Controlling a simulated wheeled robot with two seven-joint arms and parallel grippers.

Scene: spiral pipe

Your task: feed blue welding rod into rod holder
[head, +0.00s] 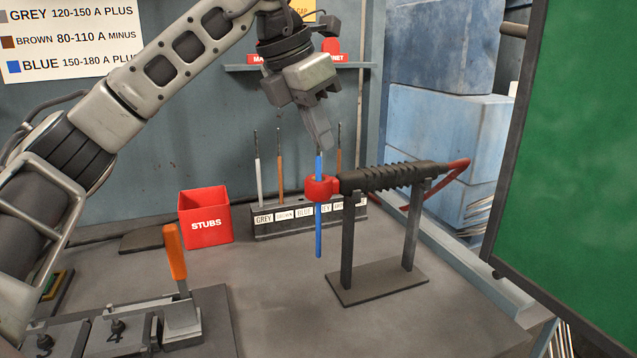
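The blue welding rod (319,230) stands upright through the red head (322,188) of the rod holder (390,178), its lower end hanging free above the bench. My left gripper (319,140) reaches down from above, its fingertips at the rod's upper end, just above the red head. The fingers show side-on as one, closed around the rod's top, which they hide. The holder has a black coiled grip and lies level on a two-post stand (380,285). My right gripper is not in view.
Behind the holder stands a labelled rod rack (262,231) with grey and brown rods. A red STUBS box (206,219) is left of it. A green panel (580,150) blocks the right side.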

